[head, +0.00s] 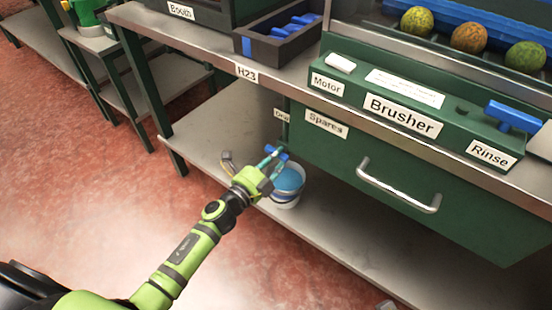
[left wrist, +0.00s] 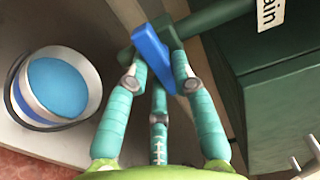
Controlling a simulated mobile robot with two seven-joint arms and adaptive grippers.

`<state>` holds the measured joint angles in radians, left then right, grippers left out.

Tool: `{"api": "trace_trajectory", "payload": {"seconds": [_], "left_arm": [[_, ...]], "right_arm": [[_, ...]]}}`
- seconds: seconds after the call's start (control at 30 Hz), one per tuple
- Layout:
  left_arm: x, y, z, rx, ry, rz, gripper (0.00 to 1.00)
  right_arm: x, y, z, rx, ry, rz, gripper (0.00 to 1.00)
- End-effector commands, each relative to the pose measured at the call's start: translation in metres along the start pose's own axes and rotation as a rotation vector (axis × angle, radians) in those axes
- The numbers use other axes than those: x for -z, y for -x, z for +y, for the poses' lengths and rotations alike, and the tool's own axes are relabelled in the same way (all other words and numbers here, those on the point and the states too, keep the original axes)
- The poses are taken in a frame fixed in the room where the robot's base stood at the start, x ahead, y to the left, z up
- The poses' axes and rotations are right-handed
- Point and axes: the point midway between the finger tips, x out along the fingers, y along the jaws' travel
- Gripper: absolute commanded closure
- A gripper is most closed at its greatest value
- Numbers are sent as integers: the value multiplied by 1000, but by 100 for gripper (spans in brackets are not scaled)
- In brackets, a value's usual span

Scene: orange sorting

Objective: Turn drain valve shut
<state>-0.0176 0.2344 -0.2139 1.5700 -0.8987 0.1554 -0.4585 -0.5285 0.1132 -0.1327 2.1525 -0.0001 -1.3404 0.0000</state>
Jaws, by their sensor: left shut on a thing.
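The drain valve has a blue lever handle (left wrist: 152,55) on a dark green pipe (left wrist: 215,18). In the left wrist view the lever appears to lie across the pipe. The handle also shows small in the head view (head: 278,152), below the bench front. My left gripper (head: 268,165) reaches it from the front left. In the left wrist view its teal fingers (left wrist: 158,85) are shut on the lever from both sides. A label ending in "ain" (left wrist: 271,12) sits beside the pipe. My right gripper is not in view.
A white bucket (left wrist: 94,75) with blue contents stands below the valve on the lower shelf (head: 215,135). A green drawer with a metal handle (head: 400,190) is to the right. Above are the Brusher panel (head: 402,115), a blue Rinse handle (head: 513,117) and several fruits.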

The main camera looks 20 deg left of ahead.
Motion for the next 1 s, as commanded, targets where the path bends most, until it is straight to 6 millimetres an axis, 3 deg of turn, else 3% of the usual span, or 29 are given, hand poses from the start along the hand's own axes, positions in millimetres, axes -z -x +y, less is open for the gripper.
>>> {"api": "trace_trajectory", "payload": {"seconds": [0.4,0.43,0.47,0.5,0.83,1.0], "left_arm": [[0,0,0,0,-12,0,100],[0,0,0,0,-12,0,67],[0,0,0,0,-12,0,55],[0,0,0,0,-12,0,51],[0,2,0,-1,-9,0,51],[0,20,2,-3,-8,0,51]], "right_arm": [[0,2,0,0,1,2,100],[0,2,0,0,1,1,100],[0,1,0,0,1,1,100],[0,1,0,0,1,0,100],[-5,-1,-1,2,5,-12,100],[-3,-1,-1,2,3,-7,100]]}}
